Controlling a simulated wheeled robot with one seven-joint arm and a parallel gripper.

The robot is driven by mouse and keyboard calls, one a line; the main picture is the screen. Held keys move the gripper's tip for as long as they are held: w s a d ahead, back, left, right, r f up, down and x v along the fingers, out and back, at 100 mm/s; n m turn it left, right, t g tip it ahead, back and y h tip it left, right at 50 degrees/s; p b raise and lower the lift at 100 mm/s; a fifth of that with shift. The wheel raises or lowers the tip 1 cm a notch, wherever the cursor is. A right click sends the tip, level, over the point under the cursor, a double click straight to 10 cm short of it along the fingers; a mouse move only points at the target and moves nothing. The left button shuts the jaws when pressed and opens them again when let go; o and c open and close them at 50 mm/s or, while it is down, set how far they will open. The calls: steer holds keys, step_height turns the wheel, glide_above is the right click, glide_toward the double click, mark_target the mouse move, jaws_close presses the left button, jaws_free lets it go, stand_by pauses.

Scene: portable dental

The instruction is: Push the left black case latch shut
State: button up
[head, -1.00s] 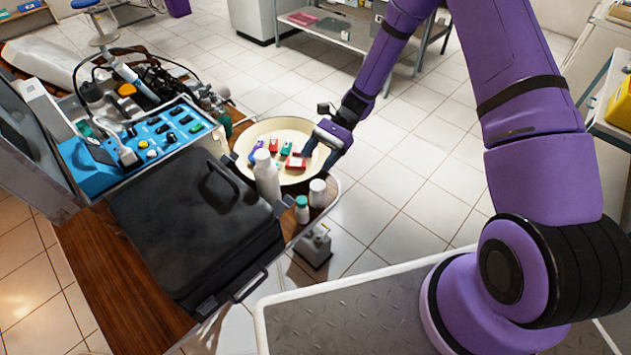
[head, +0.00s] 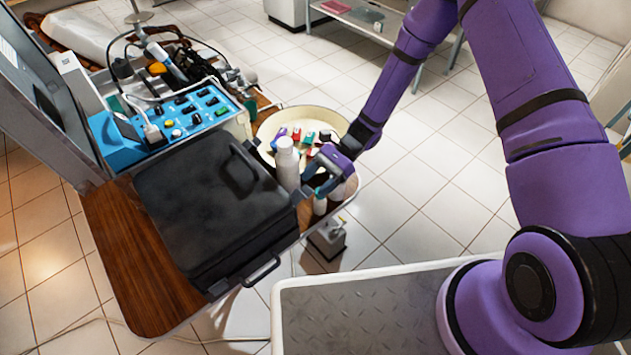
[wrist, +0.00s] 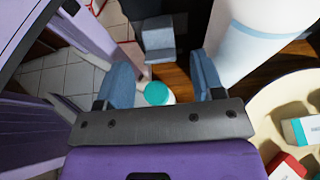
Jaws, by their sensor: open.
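The closed-looking black case (head: 190,215) lies on the wooden cart top, with a carry handle (head: 240,168) on its upper face. My gripper (head: 312,186) is at the case's right corner, beside the bottles. In the wrist view my gripper (wrist: 163,82) is open, its two blue-grey fingers apart with nothing held between them. The other latch is not clear in the head view.
A white bottle (head: 287,165) stands close to my gripper; a teal-capped bottle (wrist: 157,93) shows below the finger gap. A round cream tray (head: 330,113) with small coloured boxes is behind. A blue control panel (head: 180,118) stands left.

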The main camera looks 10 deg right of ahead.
steer(key=shift+s+a+f, duration=0.1)
steer(key=shift+s+a, duration=0.1)
steer(key=shift+a, duration=0.05)
jaws_close()
